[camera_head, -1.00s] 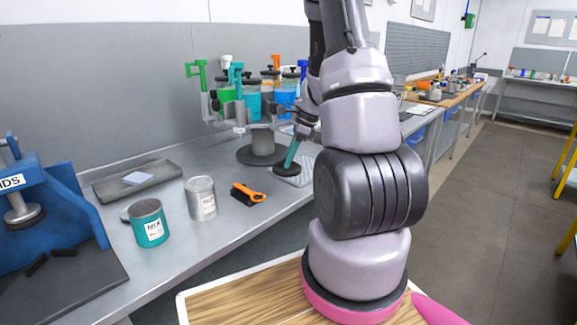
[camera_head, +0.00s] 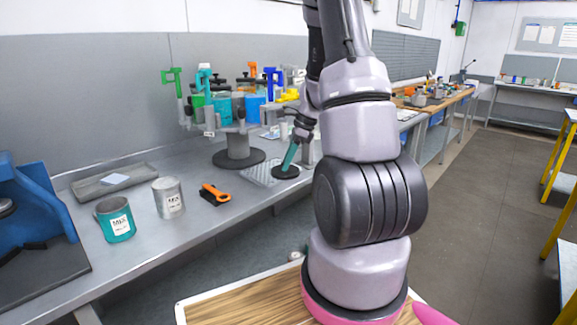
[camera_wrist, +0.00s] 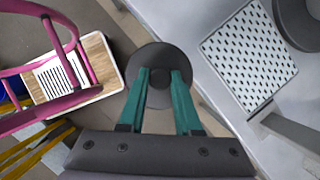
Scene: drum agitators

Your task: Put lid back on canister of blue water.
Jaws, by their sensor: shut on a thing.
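My gripper (camera_wrist: 160,82) has teal fingers and is shut on a round black lid (camera_wrist: 152,88). In the head view, the gripper (camera_head: 290,157) holds the lid (camera_head: 285,173) low, in front of the carousel stand and near the bench's front edge. The wrist view shows the lid beyond the fingertips, over the gap between bench and floor. The blue canister (camera_head: 255,110) hangs on the carousel's right side, behind and left of my gripper. Its top is too small and crowded to tell whether it is open.
The grey carousel (camera_head: 238,145) also carries green (camera_head: 197,108) and teal (camera_head: 222,108) canisters with tall coloured agitator handles. A perforated plate (camera_wrist: 245,55) lies on the bench beside the lid.

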